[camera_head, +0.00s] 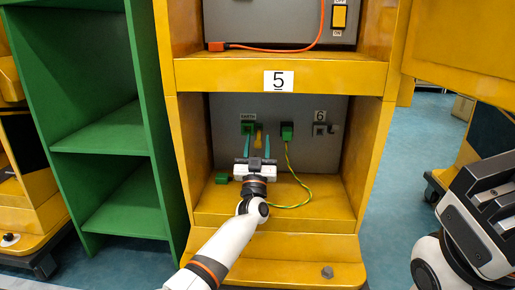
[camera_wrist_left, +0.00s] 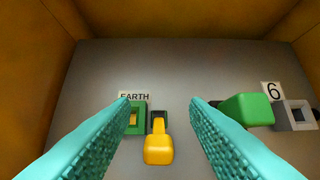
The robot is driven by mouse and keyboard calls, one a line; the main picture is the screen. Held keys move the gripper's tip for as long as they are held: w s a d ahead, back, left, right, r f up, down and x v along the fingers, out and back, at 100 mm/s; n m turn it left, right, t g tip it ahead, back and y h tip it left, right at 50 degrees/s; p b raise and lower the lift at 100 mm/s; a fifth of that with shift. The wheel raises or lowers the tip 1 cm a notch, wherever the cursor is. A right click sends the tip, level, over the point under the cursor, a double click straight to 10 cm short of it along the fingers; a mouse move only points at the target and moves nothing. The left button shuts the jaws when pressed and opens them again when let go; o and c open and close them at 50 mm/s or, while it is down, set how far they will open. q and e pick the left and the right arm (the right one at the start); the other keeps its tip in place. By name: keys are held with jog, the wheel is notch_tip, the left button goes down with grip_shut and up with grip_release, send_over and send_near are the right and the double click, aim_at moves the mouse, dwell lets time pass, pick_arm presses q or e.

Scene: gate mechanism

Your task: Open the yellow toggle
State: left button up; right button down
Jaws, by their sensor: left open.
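The yellow toggle (camera_wrist_left: 158,148) sticks out from the grey back panel, right of the green EARTH socket (camera_wrist_left: 136,118). In the head view the yellow toggle (camera_head: 258,138) shows between my left gripper's fingers. My left gripper (camera_head: 256,142) is inside the lower compartment, open and empty, with its teal fingers (camera_wrist_left: 160,104) pointing at the panel on either side of the toggle. Whether either finger touches it I cannot tell. My right gripper (camera_head: 494,205) is at the far right, outside the cabinet; its jaw state is unclear.
A green plug (camera_head: 287,131) with a yellow-green cable sits right of the fingers, near the socket marked 6 (camera_head: 320,129). A green block (camera_head: 222,178) lies on the compartment floor. Yellow cabinet walls flank the arm. An OFF/ON switch (camera_head: 339,16) is above.

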pick_arm(q)
jog(key=shift+s, duration=0.15)
jog(key=p+v, duration=0.8)
jog(key=v, duration=0.3)
jog(key=shift+s+f, duration=0.25)
jog(key=shift+f, duration=0.1)
